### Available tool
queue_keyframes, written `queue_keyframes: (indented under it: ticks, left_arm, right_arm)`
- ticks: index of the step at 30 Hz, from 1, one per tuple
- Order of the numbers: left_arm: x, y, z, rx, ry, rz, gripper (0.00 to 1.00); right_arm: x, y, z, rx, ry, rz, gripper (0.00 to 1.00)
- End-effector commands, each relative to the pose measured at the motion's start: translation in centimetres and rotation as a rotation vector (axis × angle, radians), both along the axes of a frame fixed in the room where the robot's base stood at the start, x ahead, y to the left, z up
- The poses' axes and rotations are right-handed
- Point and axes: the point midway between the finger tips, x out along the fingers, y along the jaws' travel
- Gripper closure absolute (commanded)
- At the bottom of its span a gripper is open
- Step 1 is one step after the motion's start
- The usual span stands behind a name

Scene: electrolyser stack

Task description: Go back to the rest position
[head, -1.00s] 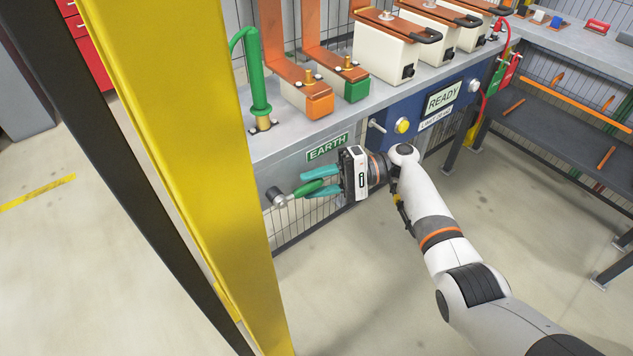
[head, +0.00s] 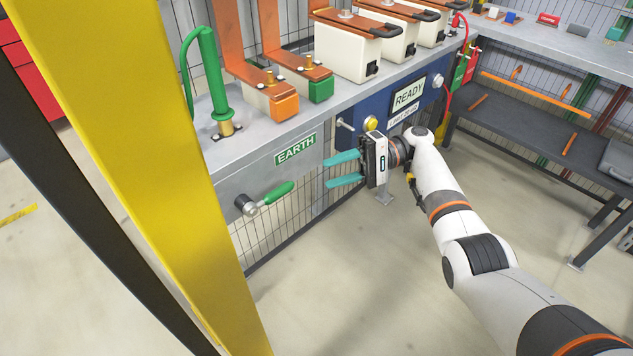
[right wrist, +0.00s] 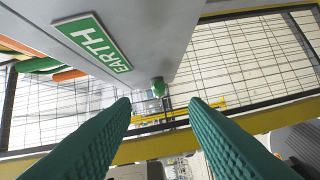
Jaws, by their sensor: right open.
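My right gripper (head: 345,170) is open and empty, with its two teal fingers pointing left in the head view. It hangs in front of the bench, below its top. The earth handle (head: 272,196), a green grip on a metal pivot, sticks out of the bench front to the left of the fingers, with a clear gap between. In the right wrist view the teal fingers (right wrist: 162,115) are spread wide. The green end of the handle (right wrist: 158,88) shows beyond them, below the EARTH label (right wrist: 95,42). My left gripper is not in view.
A yellow post (head: 130,150) stands close at the left. The bench (head: 235,165) carries a green cable post, orange and green blocks and white boxes. A blue READY panel (head: 400,110) with a yellow button is right behind the gripper. Open floor (head: 340,290) lies below.

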Motion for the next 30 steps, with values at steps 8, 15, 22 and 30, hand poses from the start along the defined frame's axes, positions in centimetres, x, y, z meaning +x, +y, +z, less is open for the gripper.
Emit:
queue_keyframes:
  ticks: [8, 15, 22, 30]
  left_arm:
    - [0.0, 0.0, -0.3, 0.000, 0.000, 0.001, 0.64]
    - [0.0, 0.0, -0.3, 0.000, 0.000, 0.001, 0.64]
    - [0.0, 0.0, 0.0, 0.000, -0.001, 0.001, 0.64]
    - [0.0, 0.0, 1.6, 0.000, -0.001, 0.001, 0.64]
  right_arm:
    - [0.3, -1.0, 0.1, 0.000, 0.000, 0.000, 0.59]
    - [0.3, -1.0, 0.1, 0.000, 0.000, 0.001, 0.59]
    - [0.2, -0.7, -2.4, -0.043, 0.030, -0.038, 0.59]
    - [-3.2, -0.9, -19.6, -0.396, 0.154, -0.269, 0.59]
